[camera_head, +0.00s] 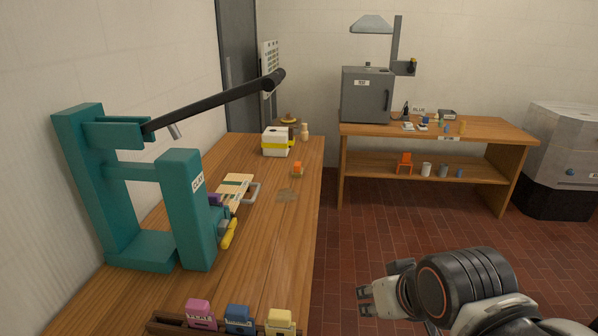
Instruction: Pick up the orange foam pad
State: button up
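A small orange piece (297,168), which looks like the orange foam pad, sits on the long wooden workbench (270,240), towards its far right edge. It is too small to make out its exact shape. My gripper (364,301) is at the lower right, over the red tiled floor and to the right of the bench.
A teal press (185,210) with a black lever stands on the bench at left. Behind the orange piece is a white and yellow box (277,142). A rack (175,326) with coloured blocks is in front. Another orange object (405,162) is on the far table's shelf.

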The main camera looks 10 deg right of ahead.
aim_at(297, 172)
jog(key=i+l, duration=0.15)
jog(key=l, duration=0.2)
jog(key=i+l, duration=0.15)
jog(key=l, duration=0.15)
jog(key=i+l, duration=0.15)
jog(key=l, duration=0.2)
jog(key=i+l+u, duration=0.1)
jog(key=l, duration=0.2)
